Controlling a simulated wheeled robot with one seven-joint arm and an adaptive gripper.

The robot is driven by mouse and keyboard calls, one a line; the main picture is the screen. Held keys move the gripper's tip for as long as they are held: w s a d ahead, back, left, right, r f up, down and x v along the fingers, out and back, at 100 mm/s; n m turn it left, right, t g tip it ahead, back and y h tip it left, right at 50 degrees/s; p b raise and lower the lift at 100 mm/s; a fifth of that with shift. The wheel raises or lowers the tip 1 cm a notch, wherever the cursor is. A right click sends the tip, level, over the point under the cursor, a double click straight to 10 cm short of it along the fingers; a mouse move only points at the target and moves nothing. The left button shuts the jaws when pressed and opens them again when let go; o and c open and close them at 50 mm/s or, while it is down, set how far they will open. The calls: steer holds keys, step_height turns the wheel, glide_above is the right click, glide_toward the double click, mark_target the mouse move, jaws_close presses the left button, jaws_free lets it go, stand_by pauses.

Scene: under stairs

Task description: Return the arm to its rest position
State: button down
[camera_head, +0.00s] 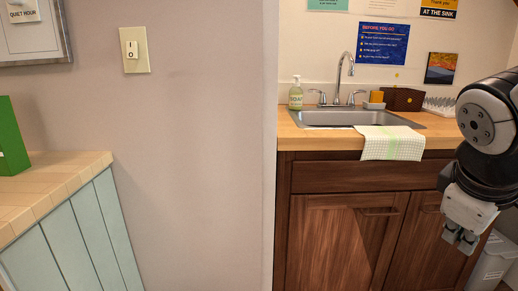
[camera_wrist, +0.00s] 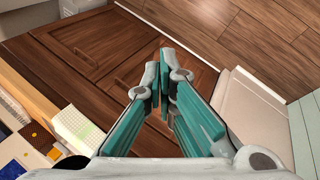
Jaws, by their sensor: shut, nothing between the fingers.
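My gripper (camera_head: 458,239) hangs at the right edge of the head view, pointing down in front of the dark wooden sink cabinet (camera_head: 345,235). In the wrist view my gripper (camera_wrist: 160,62) shows its teal-sided fingers drawn together at the tips, shut with nothing between them. The cabinet doors (camera_wrist: 110,45) lie beyond the fingertips in that view. My arm is folded at the right, its upper part level with the counter, and it covers part of the cabinet's right side.
A sink (camera_head: 350,118) with a faucet (camera_head: 344,75) is set in the wooden counter. A checked towel (camera_head: 390,143) hangs over its front edge. A pale bin (camera_head: 492,262) stands low at the right, near my gripper. A light switch (camera_head: 134,50) is on the wall; a wood-topped cabinet (camera_head: 75,240) stands left.

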steer(key=s+a+f+m+g+y, duration=0.2)
steer(key=s+a+f+m, duration=0.1)
steer(key=s+a, duration=0.5)
steer(key=s+a+f+m+g+y, duration=0.25)
steer(key=s+a, duration=0.25)
steer(key=s, duration=0.5)
step_height(320, 180, up, 30)
steer(key=t+p, duration=0.5)
steer(key=p, duration=2.3)
steer(key=shift+w+d+f, duration=0.15)
steer(key=shift+d, duration=0.15)
